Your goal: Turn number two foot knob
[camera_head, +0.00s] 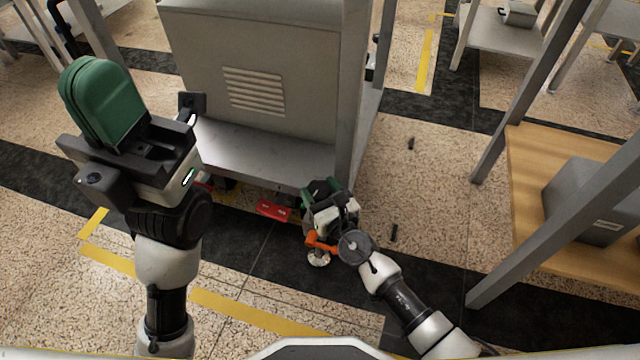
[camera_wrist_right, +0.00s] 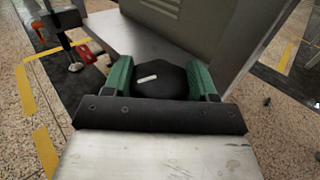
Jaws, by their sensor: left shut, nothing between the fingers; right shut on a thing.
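The black foot knob (camera_wrist_right: 165,84) sits between the green fingers of my right gripper (camera_wrist_right: 163,80) in the right wrist view. A short pale mark shows on its top. In the head view my right gripper (camera_head: 322,192) is at the front right lower corner of the grey cabinet frame, and it hides most of the knob. An orange part (camera_head: 318,241) and a round metal foot (camera_head: 318,258) show just beside my right wrist. My left gripper (camera_head: 103,98) is shut and empty, raised at the left, away from the cabinet.
The grey cabinet (camera_head: 265,65) with a vent stands on a metal shelf (camera_head: 250,153). A red part (camera_head: 272,209) is under the shelf's front edge. A wooden-topped bench (camera_head: 535,175) with a grey box (camera_head: 590,200) stands at the right. Speckled floor (camera_head: 430,165) between them is mostly clear.

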